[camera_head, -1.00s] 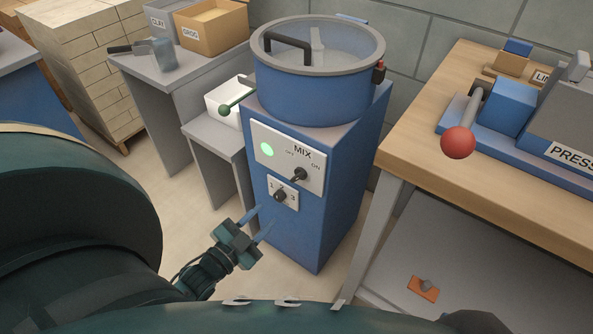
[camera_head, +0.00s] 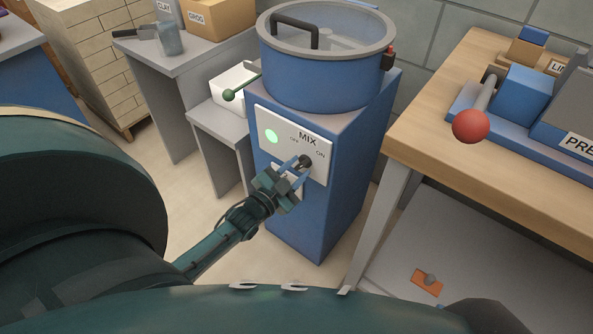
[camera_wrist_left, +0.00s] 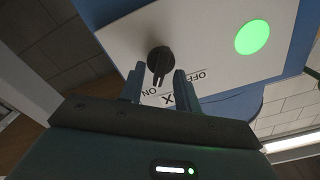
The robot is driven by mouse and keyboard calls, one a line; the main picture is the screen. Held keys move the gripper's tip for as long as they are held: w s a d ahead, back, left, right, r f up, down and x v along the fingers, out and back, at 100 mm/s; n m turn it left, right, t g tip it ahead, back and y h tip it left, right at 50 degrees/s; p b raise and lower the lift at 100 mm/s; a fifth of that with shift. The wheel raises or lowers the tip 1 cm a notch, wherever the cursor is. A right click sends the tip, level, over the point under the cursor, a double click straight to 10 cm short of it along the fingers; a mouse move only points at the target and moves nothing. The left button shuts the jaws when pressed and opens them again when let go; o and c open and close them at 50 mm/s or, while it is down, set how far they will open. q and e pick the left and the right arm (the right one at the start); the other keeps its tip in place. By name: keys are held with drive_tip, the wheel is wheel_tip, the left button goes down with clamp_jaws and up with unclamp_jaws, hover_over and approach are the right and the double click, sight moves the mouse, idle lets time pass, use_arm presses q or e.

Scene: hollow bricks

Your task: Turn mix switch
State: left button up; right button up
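The mix switch is a black knob (camera_head: 305,162) on the white MIX panel (camera_head: 323,173) of the blue mixer (camera_head: 337,195). In the left wrist view the knob (camera_wrist_left: 160,60) points toward the printed labels, closer to ON than to OFF. My left gripper (camera_head: 298,168) is at the panel. In the left wrist view its fingers (camera_wrist_left: 158,86) are apart, one on each side of the knob's narrow pointer, with gaps showing. I cannot tell how deep the fingers reach around it. The gripper covers much of the lower small panel. My right gripper is not in view.
A green light (camera_head: 271,136) glows on the panel's left. A green-balled lever (camera_head: 230,95) sticks out left of the mixer. A wooden table (camera_head: 440,150) with a red-balled press lever (camera_head: 470,126) stands at the right.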

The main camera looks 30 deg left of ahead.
use_arm(q)
drive_tip(key=shift+w, duration=0.15)
drive_tip(key=shift+c, duration=0.2)
clamp_jaws()
